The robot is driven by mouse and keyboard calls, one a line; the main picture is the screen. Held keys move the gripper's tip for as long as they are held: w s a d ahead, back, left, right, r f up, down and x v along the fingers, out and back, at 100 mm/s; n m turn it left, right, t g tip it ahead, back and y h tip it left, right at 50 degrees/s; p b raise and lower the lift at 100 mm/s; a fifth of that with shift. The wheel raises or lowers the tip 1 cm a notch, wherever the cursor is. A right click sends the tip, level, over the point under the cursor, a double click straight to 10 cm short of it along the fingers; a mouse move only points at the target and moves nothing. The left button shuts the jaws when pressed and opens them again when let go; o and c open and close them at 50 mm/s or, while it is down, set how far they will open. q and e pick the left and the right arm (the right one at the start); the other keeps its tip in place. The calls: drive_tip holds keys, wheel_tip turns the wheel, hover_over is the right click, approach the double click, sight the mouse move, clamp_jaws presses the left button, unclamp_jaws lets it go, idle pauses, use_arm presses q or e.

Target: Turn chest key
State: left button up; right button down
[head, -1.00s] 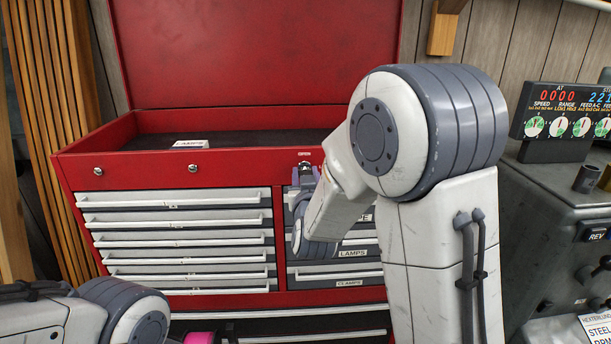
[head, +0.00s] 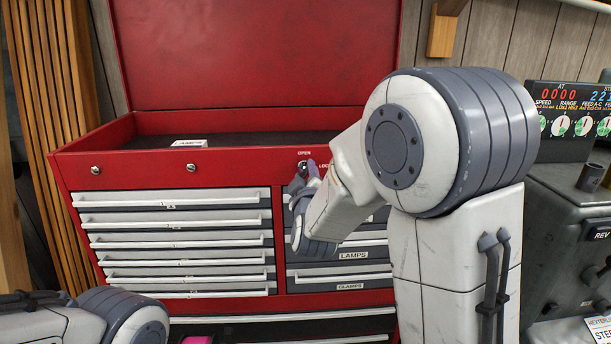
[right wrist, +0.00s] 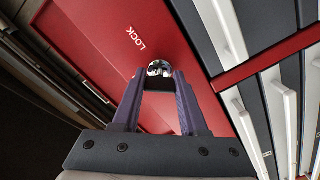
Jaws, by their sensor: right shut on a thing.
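The red tool chest (head: 180,165) stands with its lid up. Its key lock (head: 304,166) is on the front panel at the top right, between the labels OPEN and LOCK. My right gripper (head: 304,178) is at this lock, tilted, with its fingers pointing at the panel. In the right wrist view, the two purple fingers of my right gripper (right wrist: 160,80) are closed around the shiny metal key piece (right wrist: 160,68), beside the word LOCK. The key's own shape is mostly hidden by the fingers. My left gripper is out of view.
Closed drawers (head: 170,222) fill the chest front below the lock, some labelled LAMPS and CLAMPS. A machine with a digital readout (head: 570,110) stands close at the right. Wooden slats (head: 55,120) stand at the left.

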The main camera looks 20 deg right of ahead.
drive_tip(key=n, duration=0.3)
drive_tip(key=shift+n, duration=0.3)
drive_tip(key=shift+n+p, duration=0.35)
drive_tip(key=shift+n, duration=1.65)
drive_tip(key=shift+f, duration=0.1)
drive_tip(key=shift+c, duration=2.2)
unclamp_jaws()
drive_tip(key=b+v, duration=0.7)
drive_tip(key=v, duration=0.3)
drive_tip(key=shift+s, duration=0.2)
